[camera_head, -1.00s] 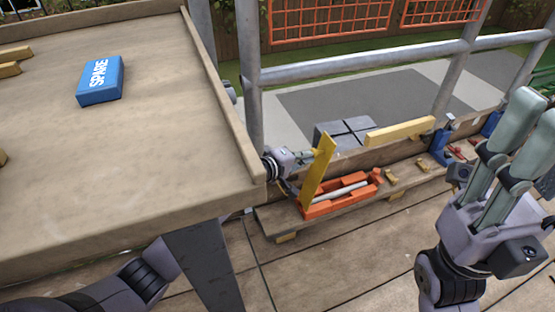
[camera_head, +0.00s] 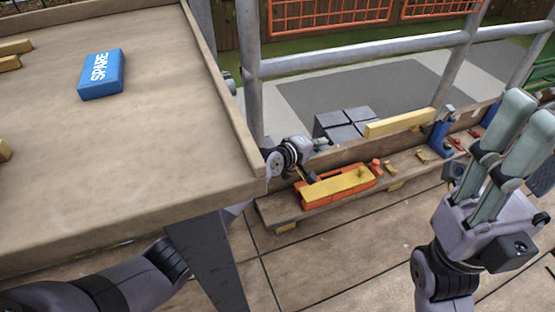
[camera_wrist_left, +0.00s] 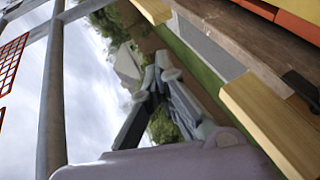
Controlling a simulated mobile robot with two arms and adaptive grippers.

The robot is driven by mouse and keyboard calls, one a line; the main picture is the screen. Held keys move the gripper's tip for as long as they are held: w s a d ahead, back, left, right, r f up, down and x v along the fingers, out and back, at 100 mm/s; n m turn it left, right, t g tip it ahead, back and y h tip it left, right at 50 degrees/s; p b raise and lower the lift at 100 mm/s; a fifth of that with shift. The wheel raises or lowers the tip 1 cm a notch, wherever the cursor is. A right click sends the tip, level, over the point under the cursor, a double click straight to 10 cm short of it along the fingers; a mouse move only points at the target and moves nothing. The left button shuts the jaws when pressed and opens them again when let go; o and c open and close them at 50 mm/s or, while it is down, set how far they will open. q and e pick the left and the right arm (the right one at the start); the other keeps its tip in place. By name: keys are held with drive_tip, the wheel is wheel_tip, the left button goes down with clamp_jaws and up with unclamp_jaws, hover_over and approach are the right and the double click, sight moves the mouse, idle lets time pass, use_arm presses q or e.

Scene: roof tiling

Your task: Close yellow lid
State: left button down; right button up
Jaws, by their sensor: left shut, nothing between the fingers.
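The yellow lid (camera_head: 338,188) lies flat over the orange toolbox (camera_head: 312,201), covering its inside from view. The box sits on a low wooden plank beyond the table. My left gripper (camera_head: 322,144) is just behind and above the lid's far left side, apart from it. In the left wrist view my left gripper (camera_wrist_left: 163,68) has its fingers together with nothing between them. My right gripper (camera_head: 528,115) is raised at the right, away from the box; its finger gap is hard to judge.
The wooden table (camera_head: 130,140) with a raised edge stands at the left, bearing a blue SPARE block (camera_head: 101,75). Metal scaffold rails (camera_head: 360,60) stand behind. A yellow beam (camera_head: 398,123), grey tiles (camera_head: 345,122) and a blue clamp (camera_head: 440,138) are near the plank.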

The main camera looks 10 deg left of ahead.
use_arm(q)
drive_tip(key=shift+s+a, duration=0.1)
drive_tip(key=v, duration=1.1)
drive_tip(key=shift+s+a+r, duration=0.2)
drive_tip(key=shift+s+a, duration=0.05)
drive_tip(key=shift+s, duration=0.05)
